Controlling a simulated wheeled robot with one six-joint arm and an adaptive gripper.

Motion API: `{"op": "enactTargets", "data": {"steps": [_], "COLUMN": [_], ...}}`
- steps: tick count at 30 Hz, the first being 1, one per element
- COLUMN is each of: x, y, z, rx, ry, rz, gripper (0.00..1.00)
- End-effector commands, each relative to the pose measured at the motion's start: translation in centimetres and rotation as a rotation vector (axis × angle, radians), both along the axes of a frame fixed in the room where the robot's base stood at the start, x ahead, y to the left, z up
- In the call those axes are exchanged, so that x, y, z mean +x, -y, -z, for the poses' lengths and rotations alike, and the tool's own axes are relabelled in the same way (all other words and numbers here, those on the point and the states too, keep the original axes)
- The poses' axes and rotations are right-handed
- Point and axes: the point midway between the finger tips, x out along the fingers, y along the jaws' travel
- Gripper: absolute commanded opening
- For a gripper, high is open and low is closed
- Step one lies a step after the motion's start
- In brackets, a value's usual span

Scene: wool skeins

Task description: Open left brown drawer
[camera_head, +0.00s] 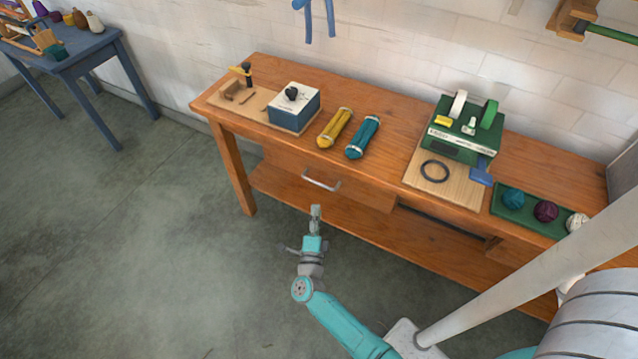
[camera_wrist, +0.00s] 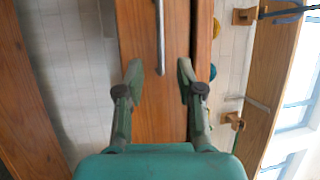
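The left brown drawer (camera_head: 360,190) is under the workbench top and looks shut, with its front close under the edge. Its silver bar handle (camera_head: 322,181) is on the front. In the wrist view the picture is turned sideways; the handle (camera_wrist: 160,38) runs upright along the brown drawer front (camera_wrist: 150,105). My gripper (camera_head: 315,213) is in front of and below the handle in the head view, apart from it. In the wrist view my gripper (camera_wrist: 160,72) is open and empty, with the handle's end between the fingers' lines, beyond the fingertips.
The workbench top (camera_head: 395,135) carries a blue-and-white box (camera_head: 294,108), yellow (camera_head: 334,128) and teal (camera_head: 362,138) skeins, a green machine (camera_head: 463,130) and a green tray (camera_head: 500,207) of wool balls. A lower shelf (camera_head: 390,235) runs below. The floor (camera_head: 160,230) at left is clear.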

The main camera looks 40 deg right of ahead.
Motion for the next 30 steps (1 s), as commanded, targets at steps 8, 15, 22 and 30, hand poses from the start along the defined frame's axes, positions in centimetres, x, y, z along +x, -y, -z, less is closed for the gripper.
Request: {"op": "enactTargets", "data": {"steps": [8,15,22,30], "x": [2.0,4.9,6.7,7.3], "y": [2.2,5.3,7.2,7.8], "z": [-0.5,-1.3,-1.7,-1.8], "rx": [0.002,0.002,0.002,0.002], "ry": [0.003,0.004,0.002,0.001], "rz": [0.006,0.004,0.003,0.002], "gripper": [0.37,0.37,0.37,0.37]}}
